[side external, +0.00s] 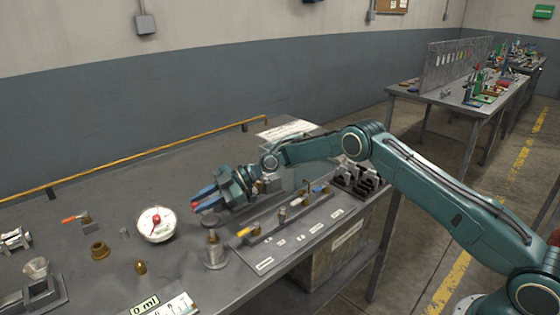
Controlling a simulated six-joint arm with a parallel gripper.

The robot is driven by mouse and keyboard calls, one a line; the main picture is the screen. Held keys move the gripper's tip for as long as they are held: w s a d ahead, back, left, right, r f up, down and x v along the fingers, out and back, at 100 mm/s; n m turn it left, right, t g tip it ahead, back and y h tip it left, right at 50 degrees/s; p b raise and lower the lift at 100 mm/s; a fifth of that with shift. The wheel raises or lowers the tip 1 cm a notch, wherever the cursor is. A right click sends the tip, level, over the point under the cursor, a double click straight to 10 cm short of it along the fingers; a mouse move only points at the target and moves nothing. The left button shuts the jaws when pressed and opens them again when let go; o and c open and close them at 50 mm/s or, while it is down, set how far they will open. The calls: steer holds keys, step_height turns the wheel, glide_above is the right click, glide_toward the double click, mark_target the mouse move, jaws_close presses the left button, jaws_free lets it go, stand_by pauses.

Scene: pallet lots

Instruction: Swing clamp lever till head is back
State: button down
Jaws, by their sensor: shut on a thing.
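My gripper (203,198) is low over the middle of the grey bench, its blue fingers pointing left. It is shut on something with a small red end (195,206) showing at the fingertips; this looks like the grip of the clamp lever. The clamp's body and head are mostly hidden behind my gripper and wrist, so I cannot tell how the head stands.
A metal post with a round top (213,249) stands just in front of my gripper. A valve panel (290,230) with coloured handles is to the right. A yellow pipe (130,160) runs along the back edge.

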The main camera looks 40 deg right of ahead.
steer(key=c, duration=1.3)
jaws_free()
steer(key=shift+d, duration=0.1)
steer(key=v, duration=1.3)
steer(key=shift+d+r, duration=0.2)
steer(key=shift+d, duration=0.1)
steer(key=shift+a, duration=0.2)
steer(key=c, duration=0.9)
steer(key=shift+w+a+r+m, duration=0.1)
steer(key=shift+w+a+m, duration=0.05)
steer(key=shift+a+m, duration=0.15)
steer(key=w+a+r+m+t+h, duration=0.1)
steer(key=a+r+m+h, duration=0.1)
steer(key=a+m+h, duration=0.1)
steer(key=w+a+r+m+t+h, duration=0.1)
steer(key=a+r+m+h, duration=0.2)
steer(key=a+m, duration=0.3)
steer(key=shift+w+a+m+h, duration=0.3)
steer(key=shift+a+h, duration=0.2)
steer(key=shift+a, duration=0.6)
